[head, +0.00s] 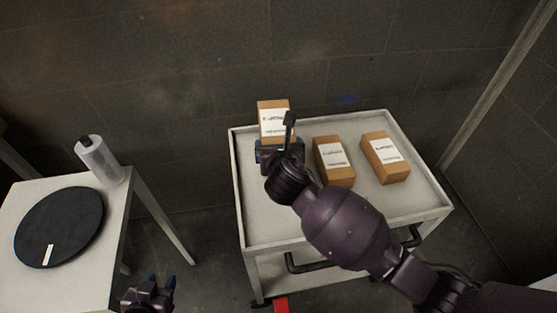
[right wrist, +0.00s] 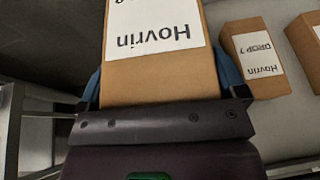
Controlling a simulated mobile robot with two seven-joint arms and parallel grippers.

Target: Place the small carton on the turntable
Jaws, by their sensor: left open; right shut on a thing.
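A small brown carton (head: 273,107) with a white label is in my right gripper (head: 279,148), at the left part of the cart top. In the right wrist view the carton (right wrist: 160,75) stands between the two blue fingers of my right gripper (right wrist: 165,88), which are shut on its sides. Whether its base touches the cart is hidden. The turntable (head: 75,222) is a black disc with a white mark, lying empty on the white table at the left. My left gripper (head: 147,289) is open and empty at the bottom edge of the head view, right of that table.
Two more labelled cartons stand on the white cart (head: 275,232), a middle one (head: 333,160) and a right one (head: 385,157). A grey-white bottle (head: 100,160) stands on the table (head: 122,215) behind the turntable. A gap of floor separates table and cart.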

